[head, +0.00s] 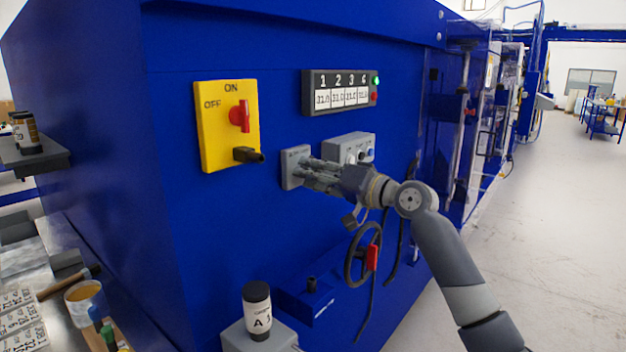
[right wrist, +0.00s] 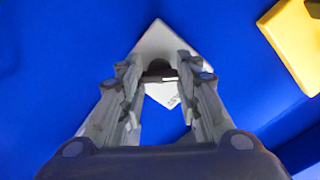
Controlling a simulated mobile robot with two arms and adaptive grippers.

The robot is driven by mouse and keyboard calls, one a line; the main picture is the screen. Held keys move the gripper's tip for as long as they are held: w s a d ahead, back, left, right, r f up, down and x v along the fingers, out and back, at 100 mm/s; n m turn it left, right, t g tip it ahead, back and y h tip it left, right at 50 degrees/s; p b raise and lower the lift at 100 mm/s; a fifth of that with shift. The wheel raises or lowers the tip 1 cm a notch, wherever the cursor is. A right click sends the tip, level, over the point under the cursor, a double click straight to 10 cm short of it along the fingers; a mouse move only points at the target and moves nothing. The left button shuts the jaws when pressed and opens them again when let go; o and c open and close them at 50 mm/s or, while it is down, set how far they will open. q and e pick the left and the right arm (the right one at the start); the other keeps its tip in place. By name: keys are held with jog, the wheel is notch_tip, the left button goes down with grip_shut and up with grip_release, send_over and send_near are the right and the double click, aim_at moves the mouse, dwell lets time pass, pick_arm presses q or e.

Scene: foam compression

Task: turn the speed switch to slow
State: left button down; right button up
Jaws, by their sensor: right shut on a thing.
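The speed switch is a small grey box (head: 291,166) on the blue machine front, right of and a little below the yellow ON/OFF panel. Its plate also shows in the right wrist view (right wrist: 158,42), turned like a diamond, with a dark knob (right wrist: 159,68) at its middle. My right gripper (head: 308,172) reaches in from the right, up against the box. In the right wrist view its fingers (right wrist: 160,76) are closed around the dark knob. The fingers and arm hide the knob and part of the plate's lettering in the head view. My left gripper is not in view.
The yellow panel (head: 226,125) has a red switch (head: 240,116) and a dark part sticking out below. A numbered display (head: 342,92) and another grey box (head: 348,147) sit nearby. A bottle marked A (head: 257,310) stands in front.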

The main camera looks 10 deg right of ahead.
jog(key=shift+f, duration=0.15)
dwell(0.4)
jog(key=o, duration=1.1)
jog(key=v, duration=1.2)
jog(key=shift+w, duration=0.1)
